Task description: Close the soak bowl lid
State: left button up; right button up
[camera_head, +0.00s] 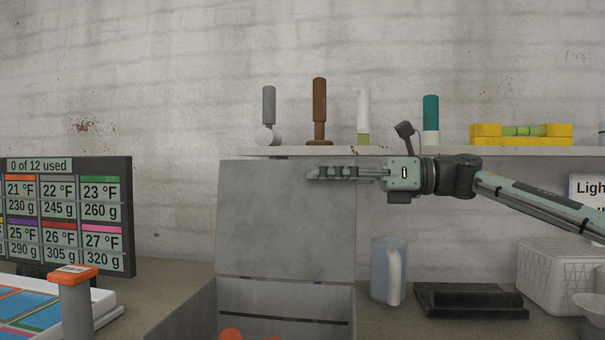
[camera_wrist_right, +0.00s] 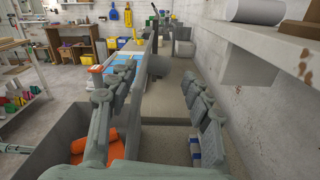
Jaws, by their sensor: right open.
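The soak bowl appears as a grey box (camera_head: 285,308) at the bottom centre of the head view. Its flat grey lid (camera_head: 270,215) stands raised, upright against the back. Orange pieces (camera_wrist_right: 105,143) lie inside the box in the wrist view. My right gripper (camera_head: 318,173) comes in from the right, its fingers level with the lid's top right edge. In the wrist view its fingers (camera_wrist_right: 165,85) are spread apart. I cannot tell whether they touch the lid. My left gripper is not in view.
A wall shelf (camera_head: 400,151) with several upright handled tools runs just above the right gripper. A blue-grey jug (camera_head: 380,270), a black tray (camera_head: 470,300) and a white basket (camera_head: 560,275) stand on the right counter. A display board (camera_head: 70,215) stands at left.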

aim_at(304, 176)
jog(key=shift+w+a, duration=0.2)
jog(key=shift+a, duration=0.75)
jog(key=shift+w+a, duration=0.15)
jog(key=shift+a, duration=0.75)
grip_shut()
